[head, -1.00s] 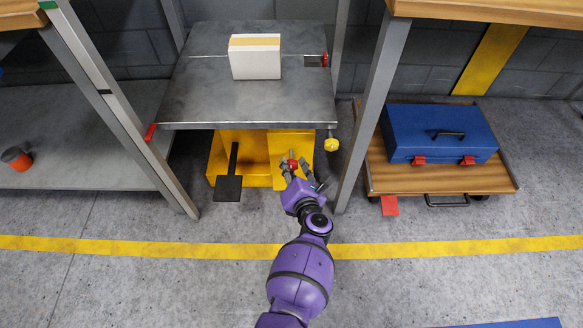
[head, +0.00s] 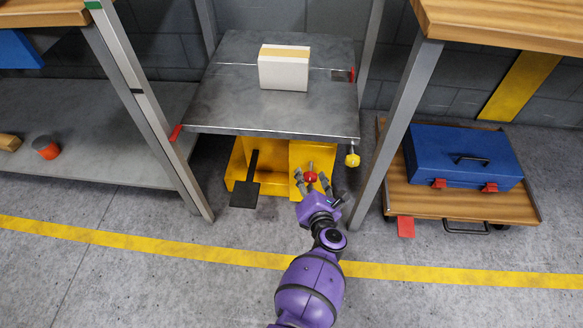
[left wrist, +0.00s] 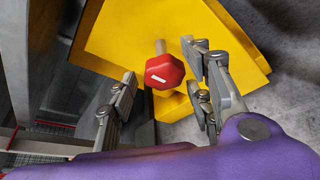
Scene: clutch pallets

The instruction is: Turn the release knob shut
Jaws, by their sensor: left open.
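The red knob (head: 311,176) sits on a short metal stem at the front of the yellow lift base (head: 272,163), below the grey lift table (head: 230,105). The left wrist view shows the knob (left wrist: 164,72) as a faceted red head with a white mark on its face. My left gripper (head: 312,184) is open, its fingers reaching to either side of the knob. In the left wrist view there are gaps between the fingers and the knob. A yellow knob (head: 352,160) hangs under the table's right corner. My right gripper is not in view.
A white box (head: 284,72) stands on the table. A black pedal (head: 245,192) projects from the base. Grey rack posts (head: 408,115) flank the table. A blue toolbox (head: 464,158) rests on a wooden cart at right. The floor in front is clear.

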